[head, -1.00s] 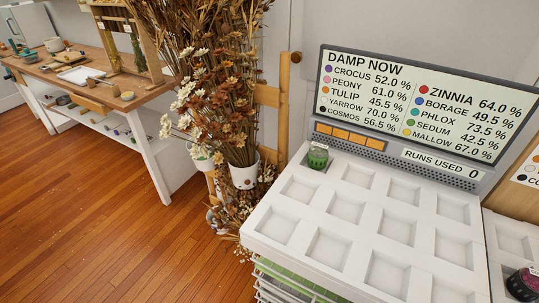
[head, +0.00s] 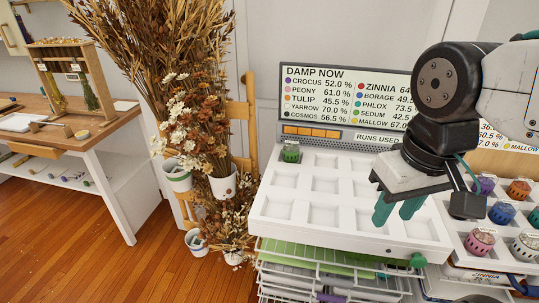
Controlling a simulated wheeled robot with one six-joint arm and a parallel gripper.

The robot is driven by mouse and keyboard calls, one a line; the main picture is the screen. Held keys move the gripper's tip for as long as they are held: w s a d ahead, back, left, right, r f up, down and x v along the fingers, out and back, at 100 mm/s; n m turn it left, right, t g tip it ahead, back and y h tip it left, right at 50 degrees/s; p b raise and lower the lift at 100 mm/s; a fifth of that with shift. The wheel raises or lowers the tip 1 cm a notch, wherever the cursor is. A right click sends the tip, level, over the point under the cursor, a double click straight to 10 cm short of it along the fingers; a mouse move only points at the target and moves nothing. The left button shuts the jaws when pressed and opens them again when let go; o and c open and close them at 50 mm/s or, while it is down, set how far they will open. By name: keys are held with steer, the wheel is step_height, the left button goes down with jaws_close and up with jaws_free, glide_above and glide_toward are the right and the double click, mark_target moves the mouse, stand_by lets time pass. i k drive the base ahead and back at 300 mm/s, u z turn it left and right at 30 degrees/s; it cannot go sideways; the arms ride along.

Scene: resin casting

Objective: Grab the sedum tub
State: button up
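A small green tub (head: 290,152) stands upright in the back left pocket of the white tray (head: 275,229), just below the display. Its green resembles the dot beside SEDUM on the display, but I cannot read a label on it. My gripper (head: 397,212) hangs over the front right part of the tray, to the right of the tub and nearer the front. Its two teal fingers point down and stand apart, with nothing between them. Whether the fingertips touch the tray is unclear.
The damp display (head: 345,100) stands behind the tray, partly hidden by my arm. At the right, a second tray holds several coloured tubs, including a pink tub (head: 480,241) and a blue tub (head: 502,212). Dried flowers (head: 205,120) stand left of the tray. Wire racks (head: 300,272) lie below.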

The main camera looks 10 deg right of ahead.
mark_target(291, 146)
steer(key=u, duration=2.3)
steer(key=i, duration=1.2)
steer(key=z, duration=3.15)
